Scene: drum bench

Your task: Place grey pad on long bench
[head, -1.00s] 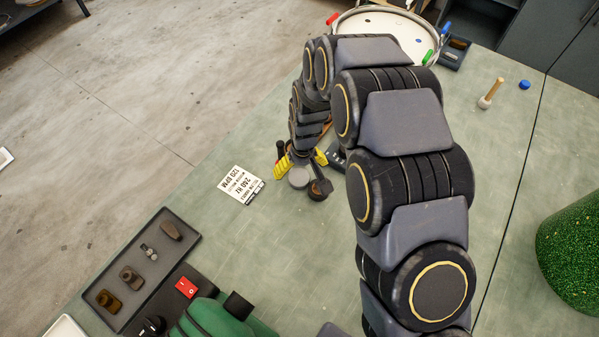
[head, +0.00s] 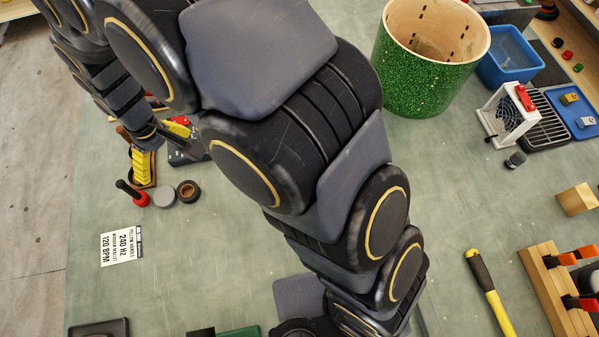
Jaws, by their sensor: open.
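The grey pad (head: 164,194) is a small round disc. It lies flat on the green top of the long bench (head: 210,265), left of centre in the head view.
A black-and-brown ring (head: 188,190) and a red-and-black handled item (head: 132,193) flank the pad. A white printed card (head: 121,246) lies in front. A green glitter drum (head: 428,60), a blue bin (head: 509,57) and a yellow-handled tool (head: 488,290) are at right.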

